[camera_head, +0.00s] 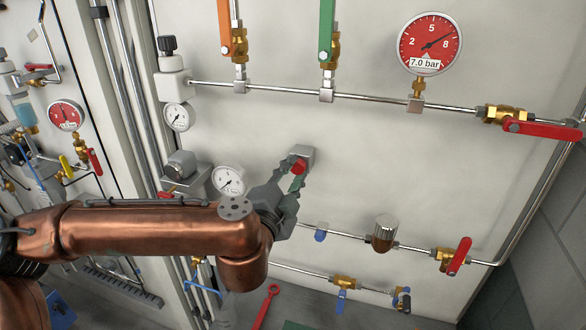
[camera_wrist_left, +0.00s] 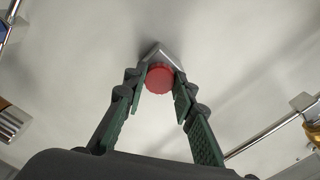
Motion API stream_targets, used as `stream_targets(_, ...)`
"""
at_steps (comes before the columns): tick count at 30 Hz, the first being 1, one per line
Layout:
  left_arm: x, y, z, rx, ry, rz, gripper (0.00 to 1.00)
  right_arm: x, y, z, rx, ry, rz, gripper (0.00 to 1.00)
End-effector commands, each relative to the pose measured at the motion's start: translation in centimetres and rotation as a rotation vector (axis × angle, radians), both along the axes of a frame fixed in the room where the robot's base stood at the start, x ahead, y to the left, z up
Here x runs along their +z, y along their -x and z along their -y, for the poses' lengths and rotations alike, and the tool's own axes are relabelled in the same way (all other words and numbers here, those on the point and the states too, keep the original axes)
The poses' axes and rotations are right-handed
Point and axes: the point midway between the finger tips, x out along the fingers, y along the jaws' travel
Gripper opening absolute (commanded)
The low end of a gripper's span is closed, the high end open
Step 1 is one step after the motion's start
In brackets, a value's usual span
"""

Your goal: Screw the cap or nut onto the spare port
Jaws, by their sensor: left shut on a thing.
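A red cap (camera_head: 299,167) sits between the fingertips of my left gripper (camera_head: 293,176), in front of a small grey port block (camera_head: 306,153) on the pale panel. In the left wrist view the red cap (camera_wrist_left: 159,78) lies between the green-padded fingers of the left gripper (camera_wrist_left: 160,82), which is shut on it. The grey block (camera_wrist_left: 161,53) shows just beyond the cap. The cap hides the port's opening, so I cannot tell whether its thread is engaged. My right gripper is not in view.
A pipe with a gauge (camera_head: 430,43) and a red-handled valve (camera_head: 541,129) runs above. A lower pipe carries a filter bowl (camera_head: 382,235) and another red-handled valve (camera_head: 459,256). A small gauge (camera_head: 229,180) is close left of the gripper.

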Motion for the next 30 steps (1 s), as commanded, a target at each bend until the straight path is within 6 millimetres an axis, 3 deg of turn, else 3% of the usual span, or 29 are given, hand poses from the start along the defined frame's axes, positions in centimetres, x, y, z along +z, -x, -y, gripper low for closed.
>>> stream_targets(5, 0.4, 0.3, 0.5, -0.014, -0.011, 0.012, 0.00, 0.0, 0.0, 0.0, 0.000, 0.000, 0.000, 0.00)
stream_targets(6, 0.4, 0.3, 0.5, -0.014, -0.011, 0.012, 0.25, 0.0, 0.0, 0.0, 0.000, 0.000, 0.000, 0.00)
stream_targets(15, 0.1, 0.1, 0.2, -0.006, -0.008, 0.006, 0.45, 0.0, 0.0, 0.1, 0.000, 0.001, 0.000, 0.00)
stream_targets(23, 0.0, 0.2, 0.1, -0.005, -0.008, 0.004, 0.45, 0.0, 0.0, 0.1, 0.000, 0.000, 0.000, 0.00)
stream_targets(30, -0.1, 2.3, -0.6, -0.004, -0.008, 0.005, 0.45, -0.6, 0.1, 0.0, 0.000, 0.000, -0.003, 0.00)
